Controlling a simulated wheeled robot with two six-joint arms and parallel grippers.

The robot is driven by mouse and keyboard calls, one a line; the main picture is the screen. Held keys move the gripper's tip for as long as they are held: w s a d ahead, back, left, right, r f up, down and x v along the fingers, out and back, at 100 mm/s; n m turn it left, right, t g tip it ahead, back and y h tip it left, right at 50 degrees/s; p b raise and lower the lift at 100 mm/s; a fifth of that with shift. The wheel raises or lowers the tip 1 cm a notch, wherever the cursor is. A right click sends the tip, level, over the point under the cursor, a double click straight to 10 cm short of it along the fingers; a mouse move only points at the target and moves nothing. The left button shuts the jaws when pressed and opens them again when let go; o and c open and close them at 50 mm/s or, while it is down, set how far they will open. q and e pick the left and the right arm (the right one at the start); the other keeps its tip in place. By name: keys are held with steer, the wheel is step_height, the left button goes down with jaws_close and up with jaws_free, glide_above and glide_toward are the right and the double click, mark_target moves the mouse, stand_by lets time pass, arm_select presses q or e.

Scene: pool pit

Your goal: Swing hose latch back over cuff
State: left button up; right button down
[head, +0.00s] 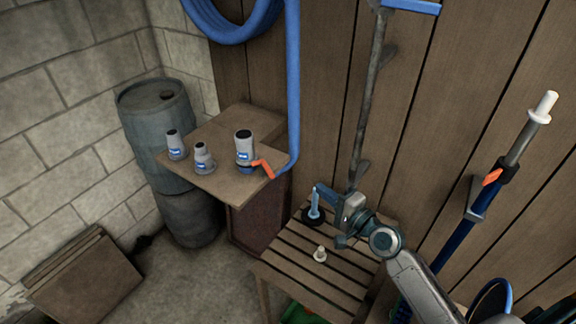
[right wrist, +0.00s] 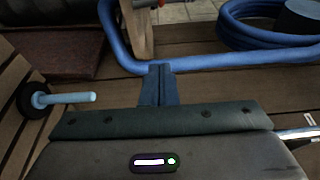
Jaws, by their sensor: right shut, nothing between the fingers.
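The grey hose cuff (head: 244,152) with a dark open top stands upright on the wooden shelf at the wall. Its orange latch (head: 264,170) juts out from the cuff's lower right side, over the shelf edge and close to the blue hose (head: 293,95). My right gripper (head: 322,192) is shut and empty, right of and below the latch and apart from it. Its closed fingers also show in the right wrist view (right wrist: 158,84), with the hose beyond their tips. My left gripper is not in view.
Two smaller grey fittings (head: 203,158) (head: 175,145) stand left of the cuff. A light blue peg on a black disc (head: 314,213) and a small pale piece (head: 320,254) are on the slatted table (head: 290,264), near my right arm. A blue pole (head: 470,215) leans at right.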

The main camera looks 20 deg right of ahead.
arm_select(q)
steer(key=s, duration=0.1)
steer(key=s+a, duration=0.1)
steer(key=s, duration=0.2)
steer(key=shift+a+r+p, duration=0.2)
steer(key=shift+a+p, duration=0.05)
steer(key=shift+p, duration=0.1)
arm_select(e)
steer(key=w+a, duration=0.7)
steer(key=a, duration=0.1)
steer(key=shift+w+a+r, duration=0.15)
steer(key=shift+w+r, duration=0.2)
steer(key=shift+w, duration=0.05)
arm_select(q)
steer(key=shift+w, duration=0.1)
